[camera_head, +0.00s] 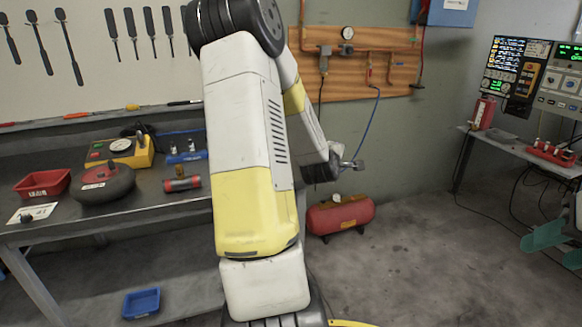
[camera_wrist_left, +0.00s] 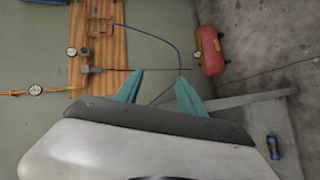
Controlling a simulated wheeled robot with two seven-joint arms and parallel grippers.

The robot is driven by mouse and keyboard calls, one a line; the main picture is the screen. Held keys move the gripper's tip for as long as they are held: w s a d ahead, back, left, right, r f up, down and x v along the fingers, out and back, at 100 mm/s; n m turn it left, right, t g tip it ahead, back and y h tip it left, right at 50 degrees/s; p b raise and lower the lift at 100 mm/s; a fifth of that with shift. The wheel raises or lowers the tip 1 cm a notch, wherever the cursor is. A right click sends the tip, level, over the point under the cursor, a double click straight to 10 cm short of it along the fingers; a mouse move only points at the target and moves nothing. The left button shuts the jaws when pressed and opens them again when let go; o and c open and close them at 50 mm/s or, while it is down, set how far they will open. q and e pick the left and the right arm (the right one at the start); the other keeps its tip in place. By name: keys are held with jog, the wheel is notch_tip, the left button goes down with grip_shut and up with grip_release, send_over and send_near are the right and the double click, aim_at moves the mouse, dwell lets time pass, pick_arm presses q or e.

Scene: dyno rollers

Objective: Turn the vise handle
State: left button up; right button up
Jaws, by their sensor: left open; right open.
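I cannot make out a vise or its handle for certain in either view. My left arm crosses the middle of the head view and covers the right part of the workbench (camera_head: 135,222). My left gripper (camera_wrist_left: 160,78) shows its two teal fingers apart and empty in the left wrist view, with the wall and floor beyond them. In the head view its fingers cannot be made out; a small grey metal piece (camera_head: 350,165) shows by the wrist, and I cannot tell what it belongs to. My right gripper (camera_head: 545,250) is open and empty at the right edge, partly cut off.
A red tank (camera_head: 340,216) stands on the floor by the wall, below a wooden pipe board (camera_head: 380,68). The bench holds a red bin (camera_head: 42,184), a dark round device (camera_head: 104,185) and a red cylinder (camera_head: 182,184). A side table (camera_head: 520,146) stands right.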

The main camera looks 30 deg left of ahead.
pick_arm(q)
jog(key=s+a+f+n+g+y, duration=0.1)
jog(key=s+a+f+n+y, duration=0.25)
jog(key=a+n, duration=0.35)
jog(key=s+a+f+n+y, duration=0.3)
jog(key=a+n+y, duration=0.1)
jog(key=a+n, duration=0.25)
jog(key=s+a+f+n+g+y, duration=0.1)
jog(key=s+a+f+n+y, duration=0.25)
jog(key=a+n, duration=0.4)
jog(key=shift+m, duration=0.6)
jog(key=x, duration=0.8)
jog(key=shift+w+r, duration=0.25)
grip_shut()
